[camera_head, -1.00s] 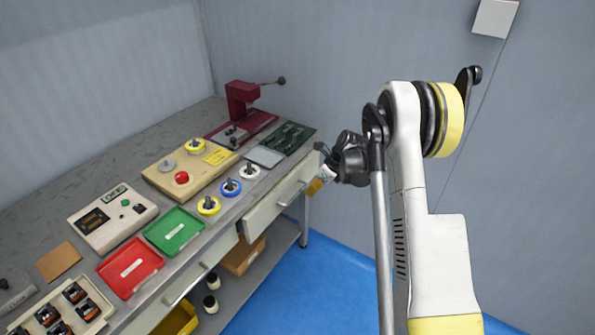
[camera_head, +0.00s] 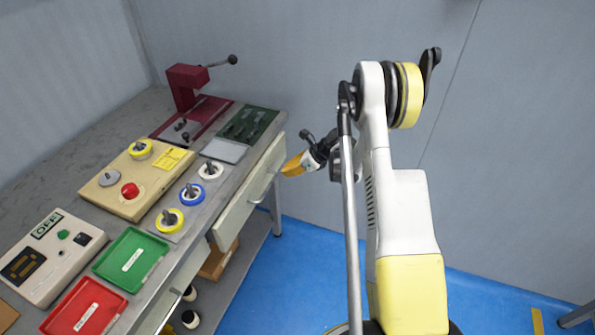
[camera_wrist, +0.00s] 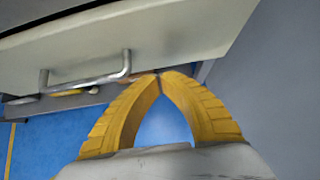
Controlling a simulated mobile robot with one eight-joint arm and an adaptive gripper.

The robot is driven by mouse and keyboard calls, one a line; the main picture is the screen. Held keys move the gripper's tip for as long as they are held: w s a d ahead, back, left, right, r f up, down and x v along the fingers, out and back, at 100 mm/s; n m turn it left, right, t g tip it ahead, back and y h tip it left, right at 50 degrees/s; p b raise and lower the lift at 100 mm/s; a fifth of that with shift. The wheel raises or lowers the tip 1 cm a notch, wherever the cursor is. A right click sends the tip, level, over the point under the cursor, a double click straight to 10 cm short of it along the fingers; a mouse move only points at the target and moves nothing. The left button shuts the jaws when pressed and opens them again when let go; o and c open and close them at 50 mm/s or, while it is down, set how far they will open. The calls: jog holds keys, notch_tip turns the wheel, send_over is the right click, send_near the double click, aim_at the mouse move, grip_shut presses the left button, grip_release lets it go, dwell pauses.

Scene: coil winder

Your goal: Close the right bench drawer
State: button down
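The right bench drawer (camera_head: 240,203) is a cream front under the right part of the bench, with a metal bar handle (camera_head: 264,187). It appears to stand out a little from the bench edge; how far is hard to tell. My gripper (camera_head: 285,171), with yellow fingers, is at the drawer front near its right end. In the wrist view the fingertips (camera_wrist: 160,75) meet, with nothing between them. They lie over the lower edge of the drawer front (camera_wrist: 170,45), right of the handle (camera_wrist: 88,80). Whether they touch the front is unclear.
The bench top holds a dark red press (camera_head: 190,95), a green tray (camera_head: 131,258), a red tray (camera_head: 84,308) and several spools. A lower shelf with a brown box (camera_head: 219,260) is underneath. Blue floor (camera_head: 275,270) is clear right of the bench.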

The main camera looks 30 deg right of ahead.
jog(key=shift+w+a+r+b, duration=0.1)
jog(key=shift+w+a+b, duration=0.3)
jog(key=shift+w+a, duration=0.75)
jog(key=shift+w+d, duration=0.1)
jog(key=shift+d, duration=0.05)
jog(key=w+a, duration=0.1)
jog(key=w, duration=0.1)
jog(key=w+a, duration=0.2)
jog(key=shift+w+a, duration=0.1)
jog(key=shift+a, duration=0.05)
